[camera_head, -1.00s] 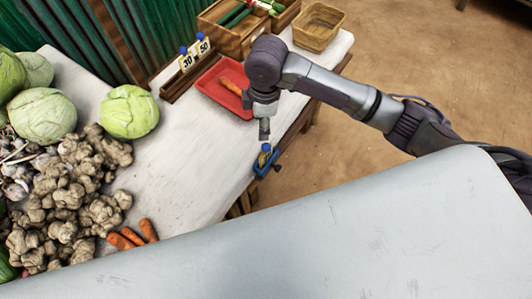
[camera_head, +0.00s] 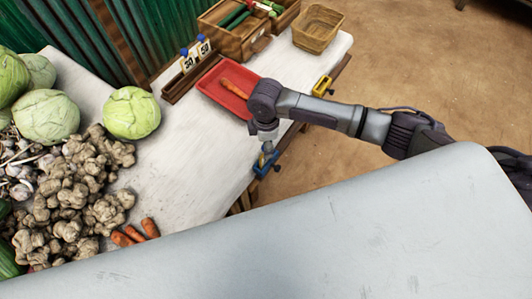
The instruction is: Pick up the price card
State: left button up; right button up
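Two white price cards stand upright in a dark wooden rack (camera_head: 176,92) at the back of the table. One card (camera_head: 187,62) reads 30 and the other (camera_head: 204,49) reads 50; each has a blue knob on top. My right gripper (camera_head: 267,148) points down just above a blue clip-like holder (camera_head: 264,167) at the table's right edge. My gripper and wrist cover most of a small blue-topped piece there. I cannot tell whether the fingers touch it or are open or shut. My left gripper is not in view.
A red tray (camera_head: 215,92) with a carrot lies left of my wrist. A yellow clip (camera_head: 322,86) sits farther along the edge, near a wicker basket (camera_head: 317,30). Cabbages (camera_head: 131,113), ginger (camera_head: 85,190) and carrots (camera_head: 122,239) fill the left. The table's middle is bare.

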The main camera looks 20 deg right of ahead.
jog(key=shift+f, duration=0.95)
jog(key=shift+c, duration=0.2)
grip_shut()
jog(key=shift+r, duration=0.45)
jog(key=r, duration=0.1)
jog(key=r+b, duration=0.1)
jog(key=r, duration=0.1)
jog(key=shift+s+d+r, duration=0.15)
jog(key=shift+d+r, duration=0.05)
jog(key=shift+r, duration=0.05)
jog(key=s+d+r+p, duration=0.4)
jog(key=s+d+r, duration=0.3)
jog(key=r, duration=0.3)
jog(key=shift+s, duration=0.8)
